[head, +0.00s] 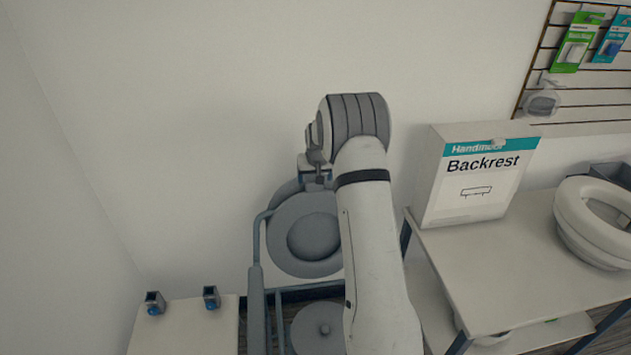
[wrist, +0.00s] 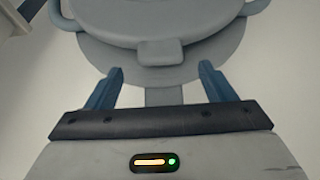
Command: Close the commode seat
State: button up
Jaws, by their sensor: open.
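The grey commode (head: 257,285) stands against the wall, partly hidden by my arm. Its ring-shaped seat (head: 283,248) appears raised and leaning back, with its round opening facing the head camera. A round grey lid with a small knob (head: 318,330) shows lower down in the frame. My gripper (head: 317,178) is at the top edge of the raised seat. In the wrist view my gripper (wrist: 160,85) is open, its two blue fingers apart. A small grey tab (wrist: 160,52) on a rounded grey edge lies just ahead between the fingers; contact is not visible.
A table (head: 490,255) on the right carries a Backrest box (head: 475,180) and a white raised toilet seat (head: 575,220). A low white surface (head: 185,325) with two small grey-blue items stands at left. The wall is close behind the commode.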

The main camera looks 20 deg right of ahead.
jog(key=shift+p+x, duration=0.45)
jog(key=shift+x, duration=1.8)
jog(key=c, duration=1.4)
jog(key=shift+s+f, duration=0.1)
